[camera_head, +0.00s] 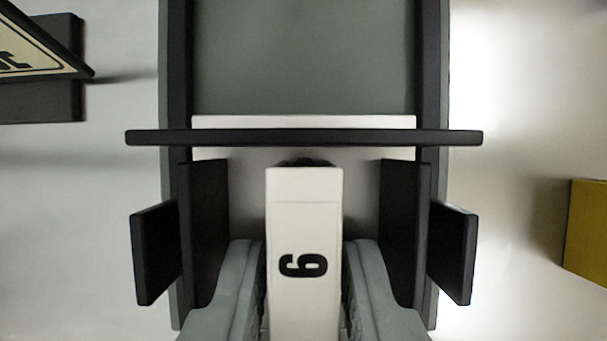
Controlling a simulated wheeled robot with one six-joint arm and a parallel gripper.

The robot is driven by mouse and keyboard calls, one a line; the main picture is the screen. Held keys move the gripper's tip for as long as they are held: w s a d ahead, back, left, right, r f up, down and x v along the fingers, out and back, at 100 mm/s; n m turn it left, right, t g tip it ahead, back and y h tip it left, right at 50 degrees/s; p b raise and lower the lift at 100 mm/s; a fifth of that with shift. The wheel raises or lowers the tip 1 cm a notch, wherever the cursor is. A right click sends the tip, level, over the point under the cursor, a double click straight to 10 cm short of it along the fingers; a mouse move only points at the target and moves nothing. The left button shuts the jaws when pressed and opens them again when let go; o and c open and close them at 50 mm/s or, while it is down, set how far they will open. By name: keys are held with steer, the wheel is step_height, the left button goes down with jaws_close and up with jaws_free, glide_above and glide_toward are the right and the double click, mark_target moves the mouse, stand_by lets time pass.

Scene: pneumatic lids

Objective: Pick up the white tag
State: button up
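The white tag (304,215) is a long pale block with a black digit that reads as 6 or 9 from here. It stands at the lower middle of the view, between two dark uprights. My gripper (304,262) has one grey finger along each side of the tag. I see no clear gap between the fingers and the tag's sides, so it looks shut on the tag. The tag's lower end runs out of the picture, and its far end meets a dark part behind it.
A dark crossbar (304,138) spans just beyond the tag. Dark side plates (205,230) flank the fingers closely on both sides. A grey-green panel (304,60) lies beyond the bar.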

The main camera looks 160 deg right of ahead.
jaws_close()
